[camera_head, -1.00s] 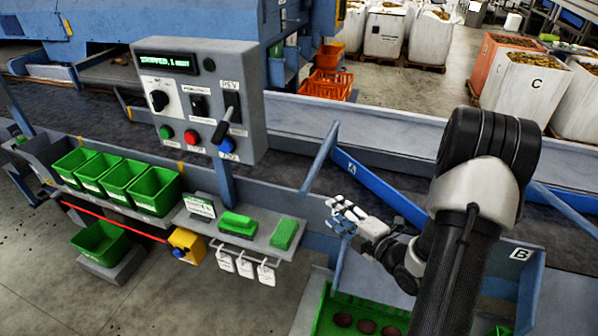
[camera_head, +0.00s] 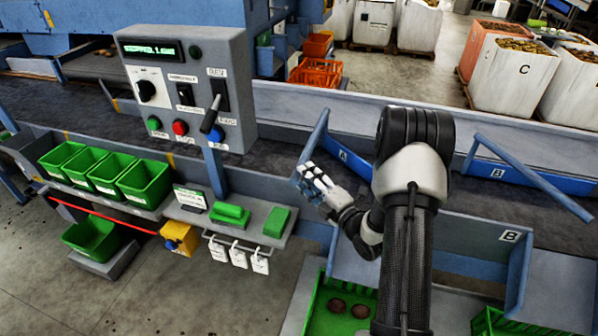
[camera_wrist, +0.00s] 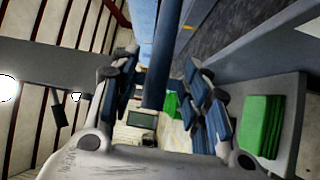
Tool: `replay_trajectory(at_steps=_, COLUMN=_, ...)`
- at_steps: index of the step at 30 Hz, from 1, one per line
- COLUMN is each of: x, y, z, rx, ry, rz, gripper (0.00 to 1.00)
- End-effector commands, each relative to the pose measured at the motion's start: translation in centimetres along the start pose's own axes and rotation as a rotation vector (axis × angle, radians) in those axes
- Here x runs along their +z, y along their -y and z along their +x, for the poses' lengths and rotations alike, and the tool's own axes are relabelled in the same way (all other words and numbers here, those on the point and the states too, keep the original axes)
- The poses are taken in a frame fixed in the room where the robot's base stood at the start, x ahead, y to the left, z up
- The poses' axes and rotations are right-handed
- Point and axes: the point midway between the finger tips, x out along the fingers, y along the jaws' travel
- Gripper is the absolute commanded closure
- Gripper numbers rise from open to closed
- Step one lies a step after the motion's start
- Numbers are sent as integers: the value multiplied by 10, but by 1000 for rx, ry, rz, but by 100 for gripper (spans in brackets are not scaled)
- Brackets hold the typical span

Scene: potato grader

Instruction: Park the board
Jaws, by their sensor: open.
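A second blue board marked B (camera_head: 500,172) with a similar slanted bar (camera_head: 535,178) is to the right. My gripper (camera_head: 310,180) is open, close to the lower part of the left bar. In the wrist view, my open fingers (camera_wrist: 165,88) stand apart with a blue bar (camera_wrist: 160,55) showing between them. I cannot tell whether they touch it.
A grey control box (camera_head: 187,90) with a display, knobs and buttons stands to the left. Below it, a ledge holds green bins (camera_head: 143,180) and green blocks (camera_head: 230,214); tags (camera_head: 238,258) hang beneath. A green tray (camera_head: 325,318) lies below my arm.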

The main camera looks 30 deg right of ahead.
Motion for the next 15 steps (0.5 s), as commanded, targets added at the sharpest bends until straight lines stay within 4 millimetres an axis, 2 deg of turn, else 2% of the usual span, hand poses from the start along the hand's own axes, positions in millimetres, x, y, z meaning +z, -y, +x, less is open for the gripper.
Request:
replay_trajectory(at_steps=1, x=-1, y=1, z=11, rx=1, ry=-4, rz=-3, gripper=57)
replay_trajectory(at_steps=6, x=0, y=1, z=35, rx=1, ry=-1, rz=-1, gripper=57)
replay_trajectory(at_steps=15, x=0, y=0, z=48, rx=-1, ry=2, rz=1, gripper=57)
